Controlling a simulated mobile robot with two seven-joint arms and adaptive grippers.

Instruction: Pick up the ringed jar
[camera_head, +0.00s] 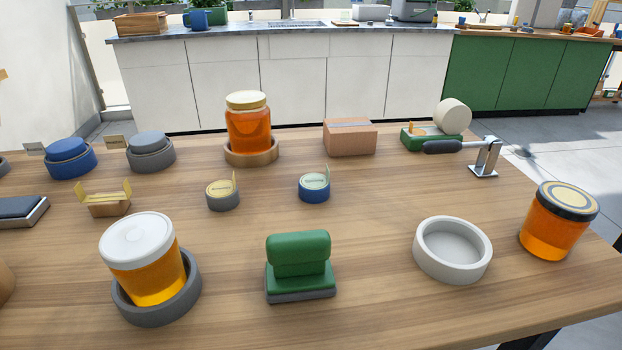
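Three honey jars stand on the wooden table. One jar (145,262) with a white lid sits at the front left, tilted a little in the picture, inside a dark grey round holder (160,318). A second jar (248,122) with a cream lid stands upright at the back in a wooden round holder (251,158). A third jar (551,236) stands directly on the table at the right; its dark lid (568,200) has a pale top with a ring on it. Neither of my grippers is in view.
An empty white round dish (452,250) stands left of the right jar. A green stamp-like block (300,268) stands at front centre. Small tins (222,195), a cardboard box (350,138) and a tape dispenser (432,135) with a metal-legged handle (485,158) stand behind.

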